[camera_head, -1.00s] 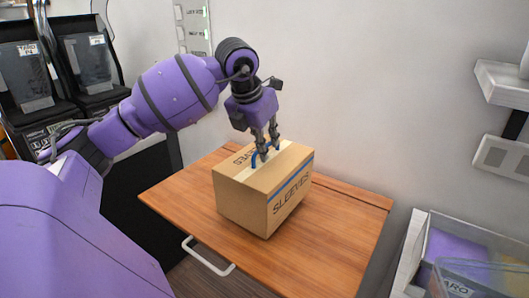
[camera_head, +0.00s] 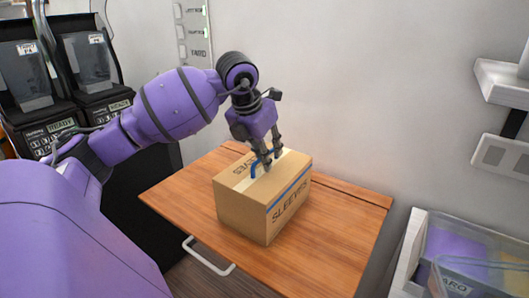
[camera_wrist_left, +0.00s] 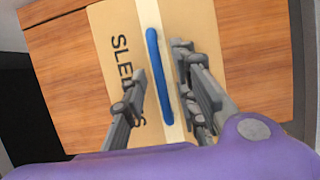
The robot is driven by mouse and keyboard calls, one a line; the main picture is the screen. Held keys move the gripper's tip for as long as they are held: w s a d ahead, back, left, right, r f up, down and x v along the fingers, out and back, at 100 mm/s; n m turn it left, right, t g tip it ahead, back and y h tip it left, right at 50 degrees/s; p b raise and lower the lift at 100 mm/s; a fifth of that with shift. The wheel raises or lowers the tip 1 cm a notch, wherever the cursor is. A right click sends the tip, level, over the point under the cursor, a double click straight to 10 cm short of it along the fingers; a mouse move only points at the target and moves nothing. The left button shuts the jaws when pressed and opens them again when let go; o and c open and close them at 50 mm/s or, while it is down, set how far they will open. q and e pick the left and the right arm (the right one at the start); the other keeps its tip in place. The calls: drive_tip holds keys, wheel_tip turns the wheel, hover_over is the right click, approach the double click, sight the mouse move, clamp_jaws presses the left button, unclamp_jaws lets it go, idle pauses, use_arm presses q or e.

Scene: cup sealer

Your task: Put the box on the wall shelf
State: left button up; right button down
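The box (camera_head: 262,215) is brown cardboard marked SLEEVES, with a blue strap handle (camera_head: 254,166) on top; it stands upright on the wooden table. My left gripper (camera_head: 270,164) points down at the handle from above. In the left wrist view its fingers (camera_wrist_left: 160,75) are apart, one on each side of the blue handle (camera_wrist_left: 158,75), with gaps visible beside it. I cannot tell whether either finger touches it. A white wall shelf (camera_head: 503,84) is at the upper right. My right gripper is not in view.
The wooden table (camera_head: 335,235) has bare room around the box and a white handle (camera_head: 208,258) at its front. A bin (camera_head: 455,240) with purple contents stands at the lower right. Black machines (camera_head: 60,75) are at the left. A grey-white unit (camera_head: 503,156) hangs below the shelf.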

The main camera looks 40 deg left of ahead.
use_arm(q)
drive_tip(key=shift+r, duration=0.3)
drive_tip(key=v, duration=1.1)
drive_tip(key=shift+s+r, duration=0.25)
drive_tip(key=shift+r, duration=0.05)
